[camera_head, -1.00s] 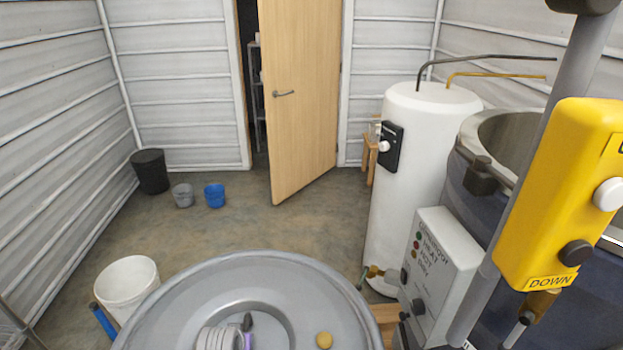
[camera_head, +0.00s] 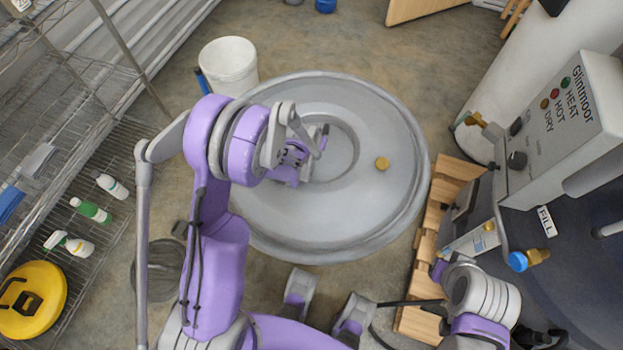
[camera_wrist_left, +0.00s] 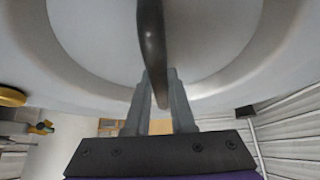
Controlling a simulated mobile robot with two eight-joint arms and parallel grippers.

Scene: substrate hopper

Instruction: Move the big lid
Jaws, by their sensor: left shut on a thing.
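The big lid (camera_head: 385,205) is a wide, round grey disc with a recessed centre and a small brass-coloured knob (camera_head: 382,163). It shows in the middle of the head view, above floor level or on something hidden beneath it; I cannot tell which. My left gripper (camera_head: 318,145) is at its centre, shut on the lid's dark curved handle. In the left wrist view the handle (camera_wrist_left: 151,45) runs down between the two fingers of the left gripper (camera_wrist_left: 158,85). My right arm is at the lower right of the head view, near the tank; its fingertips are not clear.
A white bucket (camera_head: 229,66) stands behind the lid. A wire shelf (camera_head: 110,150) with bottles and a yellow lid (camera_head: 33,300) is at left. Wooden steps (camera_head: 432,240) and the dark tank (camera_head: 575,265) with its control box (camera_head: 570,125) are close at right.

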